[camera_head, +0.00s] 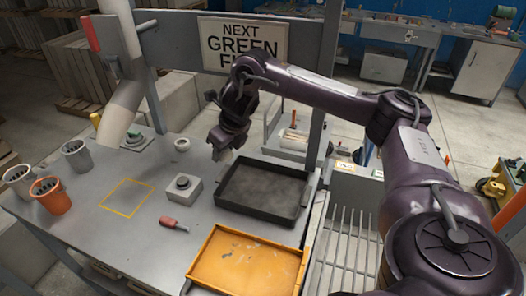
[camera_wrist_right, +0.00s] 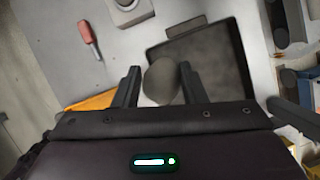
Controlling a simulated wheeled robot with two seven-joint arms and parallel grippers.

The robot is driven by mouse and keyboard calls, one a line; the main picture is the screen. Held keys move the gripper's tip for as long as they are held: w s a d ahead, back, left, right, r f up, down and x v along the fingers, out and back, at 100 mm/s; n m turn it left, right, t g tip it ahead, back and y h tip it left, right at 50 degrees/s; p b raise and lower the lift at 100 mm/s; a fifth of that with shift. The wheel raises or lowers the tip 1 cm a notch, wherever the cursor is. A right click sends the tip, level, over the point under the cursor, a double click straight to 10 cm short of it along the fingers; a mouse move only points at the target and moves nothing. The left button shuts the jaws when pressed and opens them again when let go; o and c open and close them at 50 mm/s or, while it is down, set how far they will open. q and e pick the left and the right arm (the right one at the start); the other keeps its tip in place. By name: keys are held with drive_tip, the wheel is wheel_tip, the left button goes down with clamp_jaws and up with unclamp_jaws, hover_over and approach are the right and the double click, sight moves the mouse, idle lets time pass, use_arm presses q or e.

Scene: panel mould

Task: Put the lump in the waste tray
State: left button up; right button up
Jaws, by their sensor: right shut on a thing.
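My right gripper (camera_head: 222,150) is above the bench, just beyond the far left corner of the black tray (camera_head: 232,205). In the wrist view its two fingers (camera_wrist_right: 160,72) are shut on a rounded grey lump (camera_wrist_right: 161,82). The lump is held in the air; in the head view it is small and hard to make out at the fingertips. The black tray is dark inside and also shows in the wrist view (camera_wrist_right: 157,57). An orange tray (camera_head: 245,262) with pale specks lies nearer. I cannot tell from looks which is the waste tray. My left gripper is not in view.
Several cups, including an orange one (camera_head: 52,197), stand at the left. The yellow-outlined square (camera_head: 127,198) is empty.

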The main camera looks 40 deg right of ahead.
drive_tip(key=s+d+m+h, duration=0.1)
drive_tip(key=d+m+h, duration=0.1)
drive_tip(key=d+m, duration=0.5)
drive_tip(key=n+b, duration=0.1)
drive_tip(key=b, duration=0.8)
hover_over(253, 187)
drive_tip(key=s, duration=0.2)
drive_tip(key=f, duration=1.4)
drive_tip(key=shift+w+a+f, duration=0.2)
drive_tip(key=shift+w, duration=0.05)
drive_tip(key=shift+f, duration=0.75)
drive_tip(key=shift+f+b, duration=0.3)
drive_tip(key=shift+f, duration=1.25)
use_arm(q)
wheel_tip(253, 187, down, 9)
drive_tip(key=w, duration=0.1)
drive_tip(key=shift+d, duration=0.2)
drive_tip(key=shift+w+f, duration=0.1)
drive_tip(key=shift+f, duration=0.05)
use_arm(e)
drive_tip(key=shift+f, duration=0.1)
drive_tip(key=o, duration=1)
drive_tip(key=shift+o, duration=0.2)
